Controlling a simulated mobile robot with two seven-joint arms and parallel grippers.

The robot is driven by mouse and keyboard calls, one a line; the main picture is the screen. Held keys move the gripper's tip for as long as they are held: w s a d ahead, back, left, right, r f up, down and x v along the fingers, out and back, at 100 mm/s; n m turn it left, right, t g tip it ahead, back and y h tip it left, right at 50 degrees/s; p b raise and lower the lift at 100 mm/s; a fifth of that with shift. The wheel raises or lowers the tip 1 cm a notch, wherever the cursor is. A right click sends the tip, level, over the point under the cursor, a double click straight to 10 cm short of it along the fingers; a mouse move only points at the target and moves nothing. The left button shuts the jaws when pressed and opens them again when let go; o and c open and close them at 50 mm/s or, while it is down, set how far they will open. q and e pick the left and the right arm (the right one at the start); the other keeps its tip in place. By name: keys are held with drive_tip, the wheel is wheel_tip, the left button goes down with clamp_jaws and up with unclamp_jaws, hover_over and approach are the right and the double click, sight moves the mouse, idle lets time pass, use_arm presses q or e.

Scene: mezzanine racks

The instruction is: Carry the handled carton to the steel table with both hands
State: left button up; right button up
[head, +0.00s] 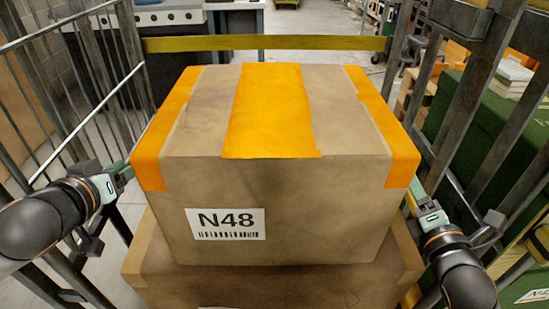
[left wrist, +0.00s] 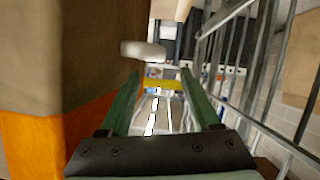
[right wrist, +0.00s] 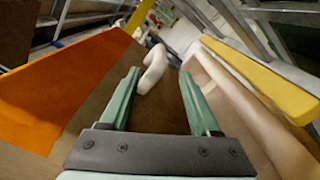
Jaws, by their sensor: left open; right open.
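The brown carton (head: 275,185) with orange tape and an N48 label sits upright on a wider carton (head: 270,290). A white handle (left wrist: 143,50) stands out from its side in the left wrist view, just past one fingertip. Another white handle (right wrist: 152,68) shows in the right wrist view, close to the left fingertip. My left gripper (head: 122,172) is open and empty beside the carton's left side. My right gripper (head: 417,192) is open beside its right side, with no firm hold seen. In the head view both handles are hidden. I cannot tell whether the steel table is in view.
Metal bars of a cage (head: 100,80) stand close on the left, with more bars (head: 490,110) on the right. A yellow bar (head: 265,43) crosses behind the carton. A green box (head: 480,125) stands at the right. A grey bench (head: 175,18) is at the back left.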

use_arm(q)
drive_tip(key=x, duration=1)
drive_tip(key=shift+w+f, duration=0.2)
drive_tip(key=shift+w, duration=0.15)
use_arm(e)
drive_tip(key=w, duration=1)
drive_tip(key=shift+w, duration=0.4)
use_arm(q)
clamp_jaws()
use_arm(e)
clamp_jaws()
drive_tip(key=shift+f, duration=0.1)
use_arm(q)
drive_tip(key=shift+a, duration=0.1)
use_arm(e)
drive_tip(key=shift+f, duration=0.2)
use_arm(q)
drive_tip(key=shift+r, duration=0.25)
use_arm(e)
drive_tip(key=shift+r, duration=0.25)
